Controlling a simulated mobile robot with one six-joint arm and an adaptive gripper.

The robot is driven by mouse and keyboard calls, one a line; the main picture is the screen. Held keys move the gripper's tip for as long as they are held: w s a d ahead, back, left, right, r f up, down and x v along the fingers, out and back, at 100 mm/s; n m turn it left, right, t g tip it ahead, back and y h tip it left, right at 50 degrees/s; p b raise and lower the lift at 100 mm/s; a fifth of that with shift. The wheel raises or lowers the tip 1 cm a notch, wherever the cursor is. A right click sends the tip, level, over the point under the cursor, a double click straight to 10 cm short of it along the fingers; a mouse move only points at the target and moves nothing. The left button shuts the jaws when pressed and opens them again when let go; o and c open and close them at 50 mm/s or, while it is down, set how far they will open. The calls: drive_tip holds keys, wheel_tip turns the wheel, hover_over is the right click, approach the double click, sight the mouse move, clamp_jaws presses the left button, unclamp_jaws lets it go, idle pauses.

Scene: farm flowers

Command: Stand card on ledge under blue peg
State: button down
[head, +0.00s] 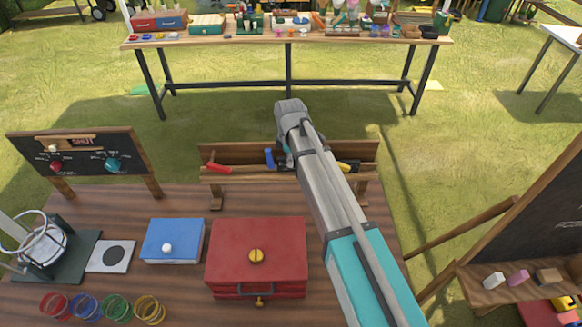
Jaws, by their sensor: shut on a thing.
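The wooden ledge (217,179) runs along a low rack at the back edge of the brown table. The blue peg (269,158) is on the rack's back board, left of its middle. My gripper (290,160) is at the rack just right of the blue peg, mostly hidden by my arm. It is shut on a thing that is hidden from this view. No card can be made out.
A red box (257,250) and a blue box (173,240) stand in front of the rack. Several coloured rings (100,308) lie front left. A small blackboard (80,157) stands at the left. A large easel (530,210) stands at the right, beyond the table.

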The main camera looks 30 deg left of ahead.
drive_tip(key=shift+f+b, duration=0.55)
drive_tip(key=shift+f, duration=0.35)
drive_tip(key=shift+f, duration=0.15)
drive_tip(key=c, duration=0.6)
unclamp_jaws()
drive_tip(key=shift+r, duration=0.25)
wheel_tip(320, 180, up, 12)
drive_tip(key=p, duration=1.2)
